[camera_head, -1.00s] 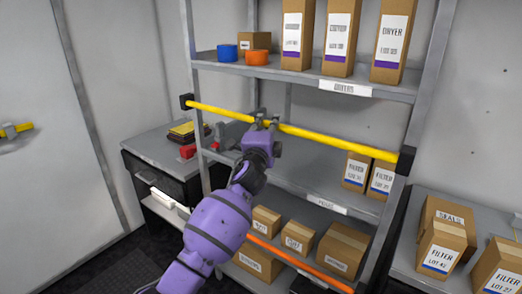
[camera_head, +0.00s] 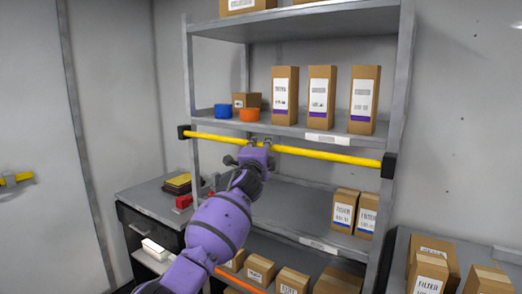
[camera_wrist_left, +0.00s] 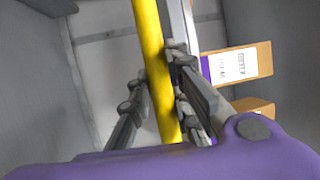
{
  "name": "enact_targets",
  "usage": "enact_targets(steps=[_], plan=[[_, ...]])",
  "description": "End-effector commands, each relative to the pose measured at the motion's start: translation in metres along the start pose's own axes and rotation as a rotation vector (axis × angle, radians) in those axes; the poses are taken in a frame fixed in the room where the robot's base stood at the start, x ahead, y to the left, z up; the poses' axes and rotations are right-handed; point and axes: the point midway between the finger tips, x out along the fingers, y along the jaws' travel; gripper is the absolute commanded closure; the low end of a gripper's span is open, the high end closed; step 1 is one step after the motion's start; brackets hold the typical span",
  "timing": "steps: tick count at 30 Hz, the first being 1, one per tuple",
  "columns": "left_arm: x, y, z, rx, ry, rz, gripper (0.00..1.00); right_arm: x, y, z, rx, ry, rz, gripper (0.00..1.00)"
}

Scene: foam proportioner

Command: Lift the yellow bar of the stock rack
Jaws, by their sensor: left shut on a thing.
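The yellow bar (camera_head: 330,156) runs across the front of the grey stock rack (camera_head: 405,75), between black end blocks at the left (camera_head: 184,131) and right (camera_head: 389,166). It sits just below the front edge of the shelf holding the tall boxes and tilts slightly down to the right in the picture. My left gripper (camera_head: 258,145) is shut on the bar left of its middle. In the left wrist view, the bar (camera_wrist_left: 150,40) passes between the fingers of the gripper (camera_wrist_left: 155,85). My right gripper is not in view.
Filter boxes (camera_head: 344,210) stand on the shelf below. A side bench (camera_head: 150,198) is at left; another table with boxes (camera_head: 430,285) is at right.

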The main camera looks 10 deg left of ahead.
Motion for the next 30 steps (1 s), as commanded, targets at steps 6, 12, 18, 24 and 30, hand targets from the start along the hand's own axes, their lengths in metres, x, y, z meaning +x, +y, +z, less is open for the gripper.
enact_targets(steps=[6,12,18,24,30], plan=[[0.0,-0.004,0.0,-0.005,0.001,-0.006,0.73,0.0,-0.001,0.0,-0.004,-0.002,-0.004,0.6],[0.0,-0.002,0.0,-0.002,0.001,-0.003,0.63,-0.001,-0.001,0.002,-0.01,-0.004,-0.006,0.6],[-0.001,-0.001,0.0,-0.001,0.0,-0.001,0.63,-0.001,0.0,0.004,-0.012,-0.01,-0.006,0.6],[-0.013,0.0,0.002,0.001,-0.001,-0.003,0.63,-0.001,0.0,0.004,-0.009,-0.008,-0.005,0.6],[-0.046,0.001,0.001,-0.001,0.001,-0.002,0.63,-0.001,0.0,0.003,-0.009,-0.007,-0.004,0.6]])
